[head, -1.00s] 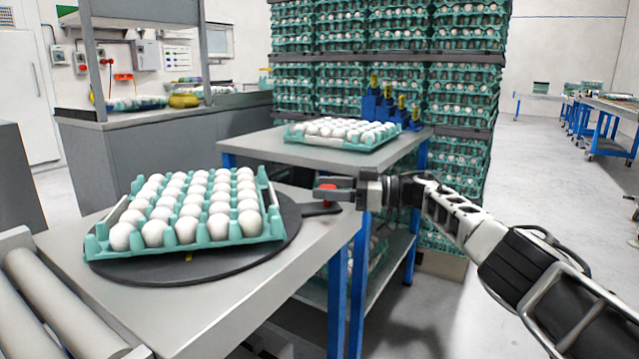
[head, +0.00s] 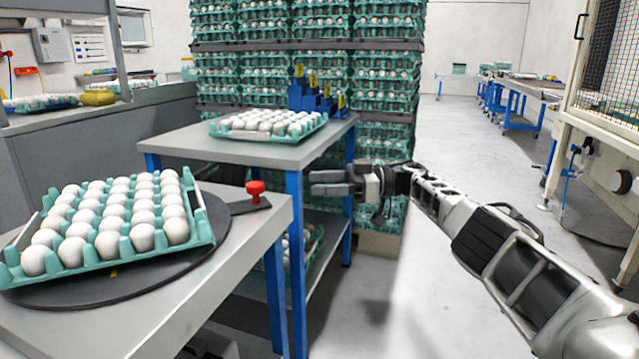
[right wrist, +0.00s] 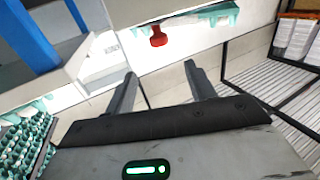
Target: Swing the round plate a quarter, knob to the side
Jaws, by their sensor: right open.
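The round dark plate (head: 128,285) lies on the near grey table, with a teal egg tray (head: 110,262) full of white eggs on it. Its red knob (head: 255,188) stands upright on a dark arm at the plate's right side, near the table's right edge. The knob also shows in the right wrist view (right wrist: 158,38), beyond the fingertips. My right gripper (head: 318,183) is open and empty, to the right of the knob and apart from it. It also shows in the right wrist view (right wrist: 160,78). My left gripper is not in view.
A second table (head: 235,152) behind holds another egg tray (head: 268,137) and a blue stepped rack (head: 318,99). Tall stacks of egg trays (head: 385,85) stand behind it. The floor (head: 440,240) to the right is clear; a cream machine (head: 600,140) stands at far right.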

